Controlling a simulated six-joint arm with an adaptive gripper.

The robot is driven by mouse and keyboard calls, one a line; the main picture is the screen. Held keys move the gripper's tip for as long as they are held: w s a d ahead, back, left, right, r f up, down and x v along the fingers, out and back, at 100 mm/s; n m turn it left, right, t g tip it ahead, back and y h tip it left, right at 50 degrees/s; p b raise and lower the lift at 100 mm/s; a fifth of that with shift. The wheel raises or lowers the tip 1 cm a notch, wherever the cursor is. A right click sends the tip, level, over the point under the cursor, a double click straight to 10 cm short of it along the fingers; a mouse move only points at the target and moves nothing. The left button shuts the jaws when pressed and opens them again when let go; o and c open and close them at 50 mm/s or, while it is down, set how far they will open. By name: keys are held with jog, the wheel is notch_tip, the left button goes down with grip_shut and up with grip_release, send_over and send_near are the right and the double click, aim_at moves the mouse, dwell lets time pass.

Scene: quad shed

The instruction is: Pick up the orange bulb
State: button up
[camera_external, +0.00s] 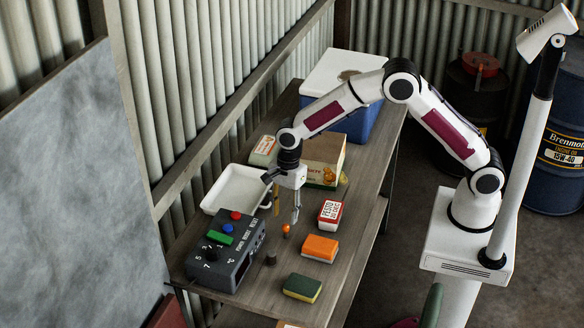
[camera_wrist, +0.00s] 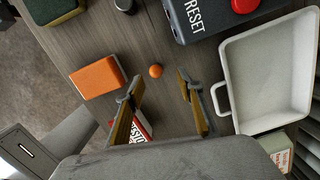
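The orange bulb (camera_external: 286,229) is a small round ball on the wooden workbench, and it also shows in the wrist view (camera_wrist: 155,71). My gripper (camera_external: 286,213) is above the bench near the bulb. In the wrist view my gripper (camera_wrist: 155,90) has its two fingers wide apart with nothing between the tips. The bulb appears just beyond the fingertips, roughly midway between them. The bulb is not touched by either finger in the wrist view.
An orange sponge (camera_external: 320,248) and a red-and-white box (camera_external: 330,214) lie right of the bulb. A grey control box (camera_external: 226,254) and a white tray (camera_external: 213,199) stand left. A dark knob (camera_external: 271,258) and a green-yellow sponge (camera_external: 302,288) lie nearer the front.

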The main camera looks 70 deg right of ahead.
aim_at(286, 225)
jog(key=shift+s+a+f, duration=0.2)
jog(key=shift+f, duration=0.75)
jog(key=shift+s+a+f, duration=0.15)
jog(key=shift+f, duration=0.75)
jog(key=shift+a+f, duration=0.1)
jog(key=shift+f, duration=0.6)
jog(key=c, duration=0.8)
